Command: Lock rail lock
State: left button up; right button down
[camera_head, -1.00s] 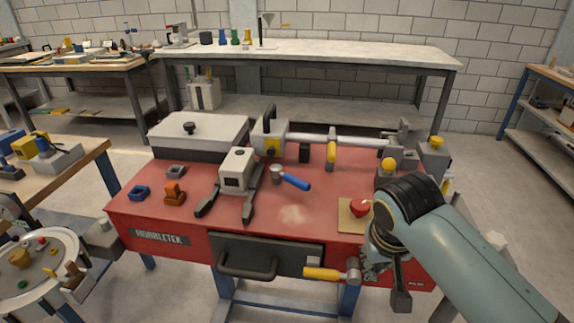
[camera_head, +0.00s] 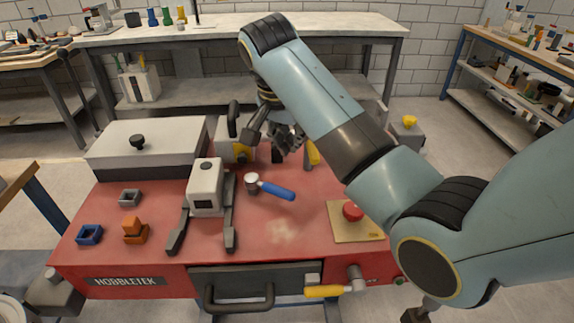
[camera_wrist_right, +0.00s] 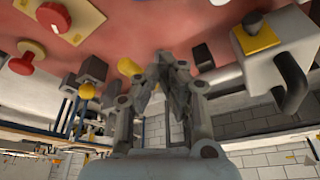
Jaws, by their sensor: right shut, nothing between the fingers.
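A yellow lever (camera_head: 312,153), which may be the rail lock, stands at the back of the red bench, partly behind my right arm. It also shows in the right wrist view (camera_wrist_right: 130,67), just left of the fingers. My right gripper (camera_head: 287,137) is over the back of the bench, beside the lever. In the wrist view its fingers (camera_wrist_right: 172,68) are together and empty; I cannot tell whether they touch the lever. A pale housing with a yellow patch (camera_head: 242,152) and black handle is left of the gripper. My arm hides most of the rail. My left gripper is not in view.
The red bench (camera_head: 110,230) holds a grey lidded box (camera_head: 150,150), a pale clamp-like block (camera_head: 205,188), a blue-handled tool (camera_head: 275,189) and a red button (camera_head: 352,211) on a tan plate. A yellow-handled lever (camera_head: 325,291) is at the front. The front middle is clear.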

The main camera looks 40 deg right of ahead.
aim_at(269, 188)
jog(key=x, duration=0.9)
jog(key=shift+d+f, duration=0.1)
jog(key=shift+f, duration=0.15)
jog(key=a, duration=0.1)
jog(key=s, duration=0.1)
jog(key=a+p, duration=0.1)
jog(key=shift+s+a+r, duration=0.2)
jog(key=shift+a+r, duration=0.15)
jog(key=shift+a, duration=0.05)
jog(key=shift+s+a, duration=0.15)
jog(key=shift+a, duration=0.25)
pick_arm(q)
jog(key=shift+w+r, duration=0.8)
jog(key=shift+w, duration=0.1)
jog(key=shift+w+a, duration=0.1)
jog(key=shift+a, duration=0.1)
pick_arm(e)
jog(key=shift+d, duration=0.1)
